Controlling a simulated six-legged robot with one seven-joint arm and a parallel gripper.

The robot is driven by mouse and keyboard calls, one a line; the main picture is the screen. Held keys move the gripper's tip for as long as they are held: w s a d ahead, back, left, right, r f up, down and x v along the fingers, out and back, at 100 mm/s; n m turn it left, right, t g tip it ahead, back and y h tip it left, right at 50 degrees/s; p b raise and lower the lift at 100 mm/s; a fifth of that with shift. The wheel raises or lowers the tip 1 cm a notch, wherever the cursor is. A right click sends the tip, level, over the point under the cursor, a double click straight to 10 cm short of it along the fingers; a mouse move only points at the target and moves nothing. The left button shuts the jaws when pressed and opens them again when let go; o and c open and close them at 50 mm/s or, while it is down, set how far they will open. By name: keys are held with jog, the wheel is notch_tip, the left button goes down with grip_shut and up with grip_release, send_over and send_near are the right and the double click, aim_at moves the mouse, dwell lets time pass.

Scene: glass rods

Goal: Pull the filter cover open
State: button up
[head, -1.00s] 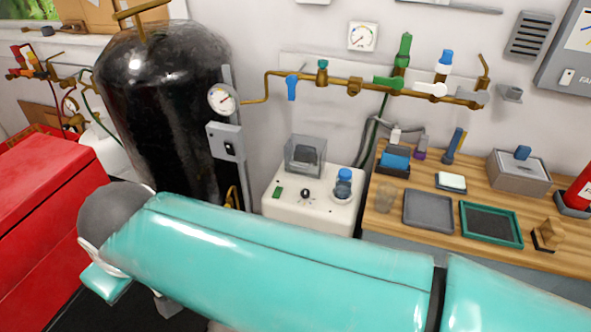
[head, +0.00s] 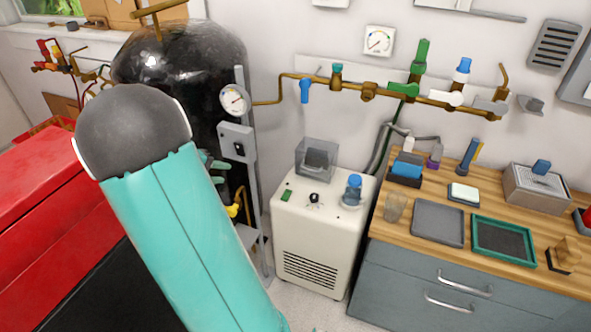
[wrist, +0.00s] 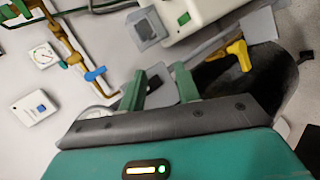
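A smoky see-through cover (head: 317,158) sits on the back left of the white machine's top; I take it to be the filter cover, and it looks shut. The white machine (head: 310,240) stands on the floor between the black tank and the bench. In the wrist view the cover (wrist: 146,28) shows at the top, beside the white machine (wrist: 195,15). My gripper (wrist: 160,75) is open and empty, its two green fingers apart. In the head view its fingers (head: 214,168) show partly behind my arm, near the tank's switch box, left of and apart from the cover.
The black tank (head: 185,55) with a gauge (head: 235,100) and a yellow-handled valve (head: 236,208) stands left of the machine. A blue-capped jar (head: 353,190) sits on the machine's right. The wooden bench (head: 390,235) is close on the right. Brass pipework runs above.

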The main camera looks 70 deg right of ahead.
jog(key=s+d+f+g+h, duration=0.2)
jog(key=s+d+f, duration=0.3)
jog(key=d+f, duration=0.5)
jog(key=n+h, duration=0.2)
send_near(315, 163)
jog(key=s+d+f, duration=0.2)
jog(key=d+f, duration=0.1)
jog(key=shift+d+f, duration=0.15)
jog(key=shift+d, duration=0.05)
jog(key=shift+g, duration=0.3)
grip_shut()
